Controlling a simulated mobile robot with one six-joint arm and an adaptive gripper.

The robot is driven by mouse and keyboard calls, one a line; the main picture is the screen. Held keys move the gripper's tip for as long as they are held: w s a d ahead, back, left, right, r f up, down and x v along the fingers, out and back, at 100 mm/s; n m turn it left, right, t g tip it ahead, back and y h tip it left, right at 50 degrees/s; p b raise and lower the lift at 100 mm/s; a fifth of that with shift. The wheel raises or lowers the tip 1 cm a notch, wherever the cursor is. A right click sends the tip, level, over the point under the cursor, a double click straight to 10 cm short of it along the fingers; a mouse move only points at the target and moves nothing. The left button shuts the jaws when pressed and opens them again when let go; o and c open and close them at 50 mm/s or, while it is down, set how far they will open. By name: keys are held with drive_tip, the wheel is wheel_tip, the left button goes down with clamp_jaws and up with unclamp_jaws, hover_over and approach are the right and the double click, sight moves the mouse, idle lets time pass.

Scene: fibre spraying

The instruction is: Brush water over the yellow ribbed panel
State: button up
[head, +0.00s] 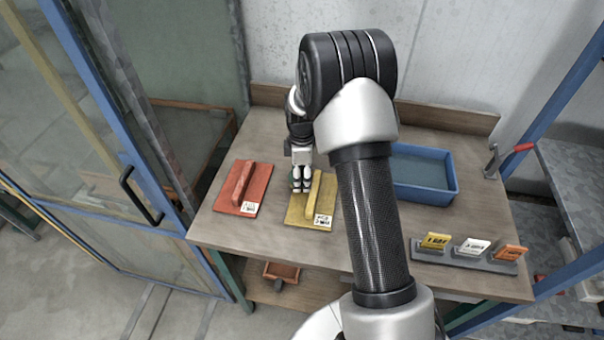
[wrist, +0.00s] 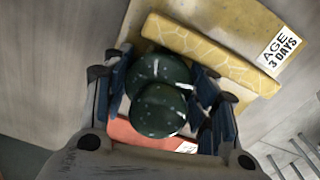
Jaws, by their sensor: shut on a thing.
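The yellow ribbed panel (head: 297,214) lies on the bench with one raised rib along it and a white label. In the wrist view the panel (wrist: 245,25) shows a pale crack-like pattern on its rib, and its label reads "AGE 3 DAYS". My gripper (head: 301,184) is over the panel's left side, pointing down. In the wrist view it is shut on a dark green, white-speckled rounded thing (wrist: 160,108), likely the brush's handle. Its lower end is hidden, so I cannot tell whether it touches the panel. A blue tray (head: 425,193) with dull water-like content stands right of my arm.
A red ribbed panel (head: 256,197) lies left of the yellow one. A grey rack (head: 455,258) with yellow, white and orange tags stands at the bench's front right. A red-handled clamp (head: 508,157) is at the right edge. A blue-framed glass door (head: 140,200) is at left.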

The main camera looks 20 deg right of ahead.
sight(296, 210)
drive_tip(key=shift+s+a, duration=0.8)
drive_tip(key=shift+s, duration=0.3)
drive_tip(key=shift+s+a, duration=0.8)
drive_tip(key=shift+s, duration=0.25)
drive_tip(key=shift+s+a+f, duration=0.1)
drive_tip(key=shift+s+a, duration=0.5)
drive_tip(key=shift+s, duration=0.25)
drive_tip(key=shift+s+a+f, duration=0.1)
drive_tip(key=shift+s+a, duration=0.45)
drive_tip(key=shift+s, duration=0.3)
drive_tip(key=shift+w+r+p, duration=0.1)
drive_tip(key=shift+r+p, duration=2)
drive_tip(key=shift+r, duration=1.05)
wheel_tip(296, 210, up, 3)
drive_tip(key=shift+f+p, duration=0.1)
drive_tip(key=shift+p, duration=0.95)
